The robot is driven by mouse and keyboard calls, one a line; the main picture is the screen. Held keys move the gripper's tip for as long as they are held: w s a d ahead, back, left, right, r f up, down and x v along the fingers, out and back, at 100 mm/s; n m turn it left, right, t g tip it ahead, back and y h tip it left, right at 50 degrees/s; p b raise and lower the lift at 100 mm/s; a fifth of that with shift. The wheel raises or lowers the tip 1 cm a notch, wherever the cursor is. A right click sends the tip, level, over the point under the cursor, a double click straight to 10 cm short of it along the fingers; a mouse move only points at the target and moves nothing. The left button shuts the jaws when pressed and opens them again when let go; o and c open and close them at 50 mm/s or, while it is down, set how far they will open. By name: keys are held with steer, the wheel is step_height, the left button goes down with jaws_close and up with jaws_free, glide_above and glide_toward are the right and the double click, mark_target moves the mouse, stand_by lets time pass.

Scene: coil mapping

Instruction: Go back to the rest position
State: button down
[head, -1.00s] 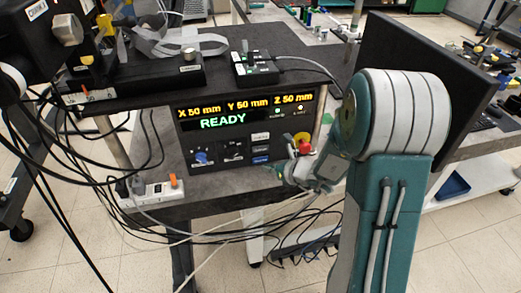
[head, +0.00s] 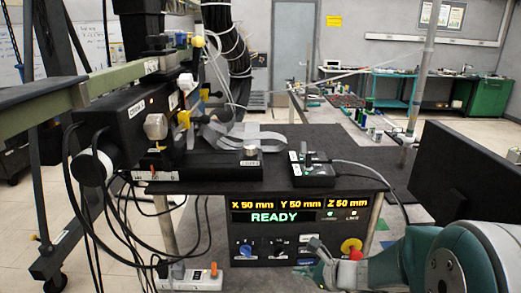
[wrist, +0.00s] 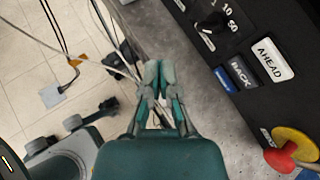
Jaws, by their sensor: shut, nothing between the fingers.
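My gripper (wrist: 158,75) is shut and empty in the wrist view, its fingertips together. It is over the grey tabletop edge, left of the black control panel (wrist: 185,12), with a visible gap to the BACK button (wrist: 237,72) and AHEAD button (wrist: 272,59). In the head view my teal arm comes in from the lower right, and my gripper (head: 318,258) is in front of the lower panel (head: 268,228). The display (head: 270,217) reads READY, with X, Y and Z at 50 mm.
A red and yellow stop button (head: 352,248) sits on the panel's right side; it also shows in the wrist view (wrist: 280,158). A small joystick box (head: 312,172) is on the upper shelf. A dark monitor (head: 470,180) stands at right. Loose cables hang at left.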

steer(key=s+a+r+n+g+h, duration=0.1)
steer(key=s+r+n+g, duration=0.15)
steer(key=s+n, duration=0.35)
steer(key=s+a+r+n+g+h, duration=0.1)
steer(key=s+a+r+n+h, duration=0.1)
steer(key=s+r+n, duration=0.35)
steer(key=s+d+r+n+t+h, duration=0.2)
steer(key=s+d+r+n+h, duration=0.2)
steer(key=s+n, duration=0.5)
steer(key=d+n+h, duration=0.2)
steer(key=d, duration=0.1)
steer(key=shift+d+r+n, duration=0.15)
steer(key=shift+d+n, duration=0.2)
steer(key=shift+d, duration=0.05)
stand_by(0.5)
